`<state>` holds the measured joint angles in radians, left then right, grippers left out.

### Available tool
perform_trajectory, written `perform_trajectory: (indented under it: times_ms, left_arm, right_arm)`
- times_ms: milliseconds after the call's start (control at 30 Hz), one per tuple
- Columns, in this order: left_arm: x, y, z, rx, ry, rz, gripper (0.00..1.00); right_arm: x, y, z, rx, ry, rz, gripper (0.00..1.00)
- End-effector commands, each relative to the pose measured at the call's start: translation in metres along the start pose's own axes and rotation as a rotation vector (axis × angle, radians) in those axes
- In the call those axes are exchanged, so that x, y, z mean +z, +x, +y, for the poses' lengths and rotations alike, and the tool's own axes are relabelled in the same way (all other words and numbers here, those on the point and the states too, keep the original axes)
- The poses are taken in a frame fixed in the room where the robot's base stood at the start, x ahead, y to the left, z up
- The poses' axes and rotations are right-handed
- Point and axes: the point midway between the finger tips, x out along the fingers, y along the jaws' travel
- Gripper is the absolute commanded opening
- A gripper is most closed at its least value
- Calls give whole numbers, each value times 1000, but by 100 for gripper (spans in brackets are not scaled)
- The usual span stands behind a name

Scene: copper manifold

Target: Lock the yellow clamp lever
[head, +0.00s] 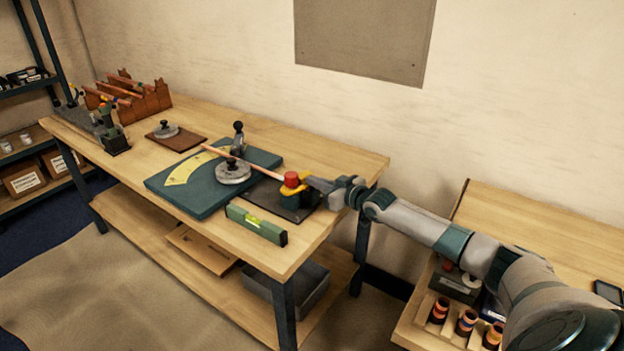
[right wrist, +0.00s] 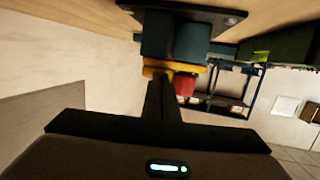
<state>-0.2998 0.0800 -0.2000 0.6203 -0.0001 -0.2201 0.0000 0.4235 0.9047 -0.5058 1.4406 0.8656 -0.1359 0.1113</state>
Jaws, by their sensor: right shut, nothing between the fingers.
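The yellow clamp lever (head: 296,191) is at the right end of the bench, beside a red knob or cap (head: 291,178) on a dark clamp body. In the right wrist view the yellow lever (right wrist: 152,71) crosses just beyond my fingertips, with the teal clamp block (right wrist: 175,35) and the red part (right wrist: 185,85) around it. My right gripper (head: 313,184) reaches in from the right. Its dark fingers (right wrist: 162,90) are shut with nothing between them, and their tips are close to or touching the lever; I cannot tell which. My left gripper is not in view.
A copper tube (head: 217,151) runs to the clamp above a teal plate (head: 204,198) with a yellow scale and a grey disc (head: 233,172). A green level (head: 256,225) lies at the front edge. A wooden rack (head: 150,103) stands at the far left.

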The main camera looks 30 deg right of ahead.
Motion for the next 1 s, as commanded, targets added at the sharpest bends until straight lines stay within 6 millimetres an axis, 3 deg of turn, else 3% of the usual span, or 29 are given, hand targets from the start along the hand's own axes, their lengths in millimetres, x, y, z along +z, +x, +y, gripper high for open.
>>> perform_trajectory:
  times_ms: [233,667,1000]
  left_arm:
    - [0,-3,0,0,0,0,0]
    - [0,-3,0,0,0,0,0]
    - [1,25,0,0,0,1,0]
  right_arm:
    - [0,14,0,0,1,1,0]
    - [1,16,0,0,0,0,0]
    - [4,28,2,0,-1,1,0]
